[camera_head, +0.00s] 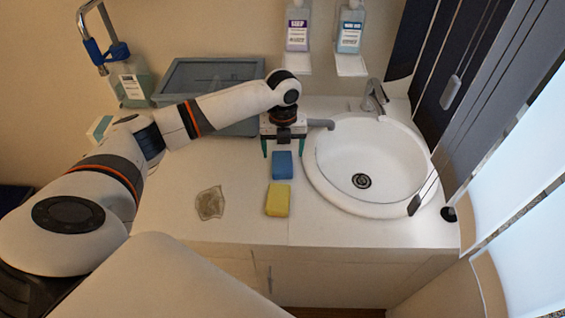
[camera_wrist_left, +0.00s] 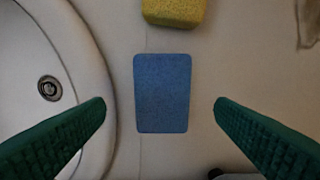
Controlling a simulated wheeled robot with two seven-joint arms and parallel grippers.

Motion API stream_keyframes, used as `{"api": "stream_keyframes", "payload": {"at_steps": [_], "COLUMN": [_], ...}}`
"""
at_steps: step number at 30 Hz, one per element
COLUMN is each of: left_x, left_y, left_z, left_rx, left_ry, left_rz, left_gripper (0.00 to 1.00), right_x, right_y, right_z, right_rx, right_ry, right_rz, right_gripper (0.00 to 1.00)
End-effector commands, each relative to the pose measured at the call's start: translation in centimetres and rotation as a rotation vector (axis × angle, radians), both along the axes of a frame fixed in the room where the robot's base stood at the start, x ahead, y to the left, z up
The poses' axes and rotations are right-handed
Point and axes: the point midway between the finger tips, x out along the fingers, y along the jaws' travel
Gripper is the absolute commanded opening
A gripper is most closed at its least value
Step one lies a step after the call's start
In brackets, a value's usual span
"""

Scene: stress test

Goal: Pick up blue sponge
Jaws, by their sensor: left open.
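The blue sponge (camera_head: 282,165) lies flat on the white counter, left of the sink. In the left wrist view the blue sponge (camera_wrist_left: 162,93) is centred between the two green fingertips, with a gap on both sides. My left gripper (camera_head: 283,150) is open and empty, with its fingers pointing down by the far end of the sponge. In the left wrist view my left gripper (camera_wrist_left: 160,108) shows both fingers spread apart, touching nothing that I can see. My right gripper is not in view.
A yellow sponge (camera_head: 277,199) lies just nearer than the blue one. The round sink (camera_head: 330,180) is close on the right. A crumpled brownish cloth (camera_head: 209,203) lies to the left. A grey lidded box (camera_head: 235,128) stands behind. The white counter (camera_head: 170,215) is clear at front left.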

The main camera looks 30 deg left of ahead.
Motion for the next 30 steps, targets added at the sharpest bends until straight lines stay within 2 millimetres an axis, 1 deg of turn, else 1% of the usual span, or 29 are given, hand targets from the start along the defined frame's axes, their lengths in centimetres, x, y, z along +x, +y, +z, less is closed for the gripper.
{"api": "stream_keyframes", "payload": {"at_steps": [3,5,9,12,18,20,27,30], "left_x": [-0.2,-0.2,-0.2,-0.2,-0.2,-0.2,-0.2,-0.2], "left_y": [0.1,0.2,0.1,0.2,0.2,0.2,0.2,0.2], "left_z": [-1.4,-2.3,-4.3,-4.9,-5.0,-5.0,-4.9,-4.9], "left_rx": [0.000,0.001,0.000,0.001,0.001,0.001,0.001,0.001], "left_ry": [0.005,0.005,0.004,0.000,0.000,0.000,0.000,0.000], "left_rz": [0.001,0.001,0.000,0.000,0.000,0.000,0.000,0.000], "left_gripper": [0.78,0.78,0.78,0.78,0.78,0.70,0.31,0.31], "right_x": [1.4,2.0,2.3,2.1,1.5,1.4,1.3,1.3], "right_y": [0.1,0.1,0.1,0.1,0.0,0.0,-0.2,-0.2], "right_z": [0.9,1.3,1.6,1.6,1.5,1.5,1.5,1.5], "right_rx": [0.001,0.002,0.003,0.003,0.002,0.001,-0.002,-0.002], "right_ry": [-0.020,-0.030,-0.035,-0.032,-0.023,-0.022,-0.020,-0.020], "right_rz": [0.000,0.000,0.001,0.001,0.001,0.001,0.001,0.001], "right_gripper": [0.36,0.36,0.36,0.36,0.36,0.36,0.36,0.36]}}
